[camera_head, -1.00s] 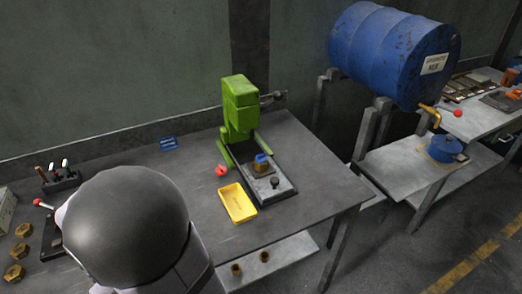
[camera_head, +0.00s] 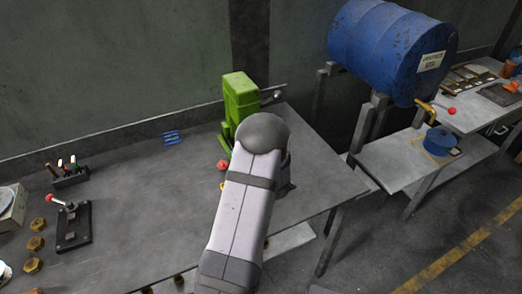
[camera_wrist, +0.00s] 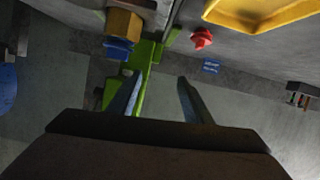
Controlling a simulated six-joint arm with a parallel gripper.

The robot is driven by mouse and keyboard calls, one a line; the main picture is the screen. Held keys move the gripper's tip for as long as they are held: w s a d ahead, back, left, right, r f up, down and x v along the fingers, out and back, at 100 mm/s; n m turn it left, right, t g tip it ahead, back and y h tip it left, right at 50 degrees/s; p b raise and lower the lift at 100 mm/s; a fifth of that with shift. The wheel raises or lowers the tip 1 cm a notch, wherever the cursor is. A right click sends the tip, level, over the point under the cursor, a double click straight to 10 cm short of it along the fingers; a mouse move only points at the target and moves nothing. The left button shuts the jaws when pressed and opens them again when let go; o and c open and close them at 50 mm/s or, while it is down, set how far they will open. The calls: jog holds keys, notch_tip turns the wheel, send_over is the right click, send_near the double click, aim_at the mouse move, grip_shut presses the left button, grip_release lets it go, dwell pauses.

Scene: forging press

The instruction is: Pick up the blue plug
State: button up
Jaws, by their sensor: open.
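The blue plug (camera_wrist: 118,48) shows in the wrist view, left of centre, against a brass hex block (camera_wrist: 124,24). The wrist view looks roughly upside down. My gripper (camera_wrist: 160,78) is open and empty, its two fingers apart at the middle of that view. The plug lies up and left of the left fingertip in the picture, apart from it. In the head view my own arm hides the plug, the block and most of the gripper. The green press (camera_head: 240,98) stands behind my arm and also shows in the wrist view (camera_wrist: 146,58).
A red knob (camera_head: 223,165) and a yellow tray (camera_wrist: 262,14) are close by. A lever box (camera_head: 73,225) and brass nuts (camera_head: 37,244) are left. A blue drum (camera_head: 390,48) is right. The middle-left tabletop is clear.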

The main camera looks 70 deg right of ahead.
jog(key=shift+m+t+h, duration=0.3)
jog(key=shift+t+h, duration=0.1)
jog(key=shift+h, duration=0.2)
jog(key=s, duration=0.3)
jog(key=s+d, duration=0.1)
jog(key=s, duration=0.2)
jog(key=shift+s+d, duration=0.1)
jog(key=shift+s, duration=0.1)
jog(key=s+f, duration=0.1)
jog(key=s+f+b, duration=0.1)
jog(key=shift+s+a, duration=0.3)
jog(key=shift+s+a+f+t, duration=0.15)
jog(key=shift+s+f+t, duration=0.15)
jog(key=shift+t, duration=0.1)
jog(key=shift+w+d, duration=0.2)
jog(key=shift+w, duration=0.1)
jog(key=shift+p+x, duration=0.55)
jog(key=shift+x, duration=0.25)
jog(key=shift+w+d+r+p, duration=0.15)
jog(key=shift+w+d+p, duration=0.3)
jog(key=shift+p, duration=0.15)
jog(key=shift+p+x, duration=0.9)
jog(key=shift+x, duration=1.05)
jog(key=c, duration=0.9)
